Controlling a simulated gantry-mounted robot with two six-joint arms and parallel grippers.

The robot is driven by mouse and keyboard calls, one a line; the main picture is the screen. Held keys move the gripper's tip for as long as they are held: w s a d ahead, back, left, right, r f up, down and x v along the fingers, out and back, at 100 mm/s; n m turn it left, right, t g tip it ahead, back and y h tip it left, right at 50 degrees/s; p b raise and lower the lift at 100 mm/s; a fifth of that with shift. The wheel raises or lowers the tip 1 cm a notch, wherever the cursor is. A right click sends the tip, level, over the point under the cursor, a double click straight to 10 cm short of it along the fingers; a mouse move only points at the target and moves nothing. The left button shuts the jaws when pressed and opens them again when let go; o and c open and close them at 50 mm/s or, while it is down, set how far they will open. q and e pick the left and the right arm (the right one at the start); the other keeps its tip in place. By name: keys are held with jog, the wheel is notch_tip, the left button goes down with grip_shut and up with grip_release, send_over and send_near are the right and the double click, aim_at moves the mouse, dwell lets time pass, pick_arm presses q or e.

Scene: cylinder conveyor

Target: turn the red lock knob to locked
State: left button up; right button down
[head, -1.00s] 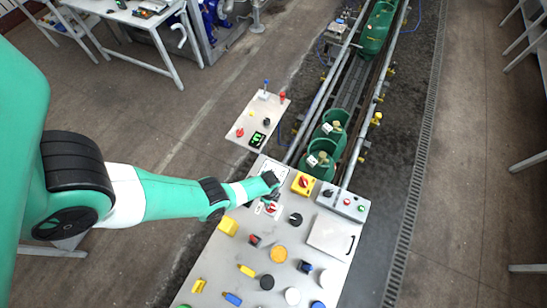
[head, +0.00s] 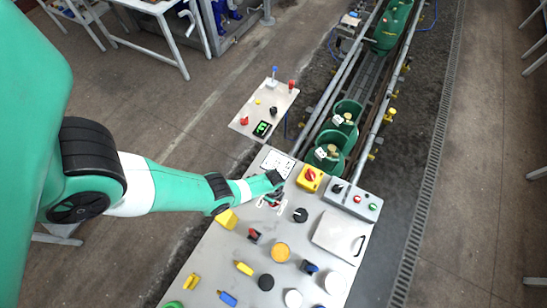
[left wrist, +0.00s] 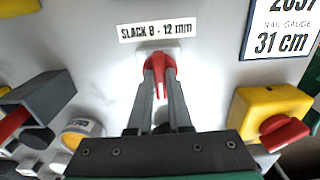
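A red knob (left wrist: 158,62) on a small pale plate sits on the grey panel, below a label reading "SLACK 8 - 12 mm" in the left wrist view. My left gripper (left wrist: 160,80) has its two narrow fingers on either side of the knob's red handle and looks shut on it. The handle points down the picture, between the fingers. In the head view my left gripper (head: 274,194) is over this knob and mostly hides it. Any lock marking is not readable. My right gripper is not in view.
A yellow box with a red knob (head: 310,178) stands close on the right. A black dial (head: 300,215), a yellow block (head: 227,219), a hatch with a handle (head: 339,238) and several buttons crowd the panel (head: 200,262). Green cylinders (head: 328,155) stand on the conveyor behind.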

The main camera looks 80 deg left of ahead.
pick_arm(q)
grip_shut()
jog(key=shift+n, duration=0.3)
jog(key=n, duration=0.3)
jog(key=shift+n, duration=0.3)
jog(key=n, duration=0.4)
jog(key=shift+n, duration=0.3)
jog(key=n, duration=0.9)
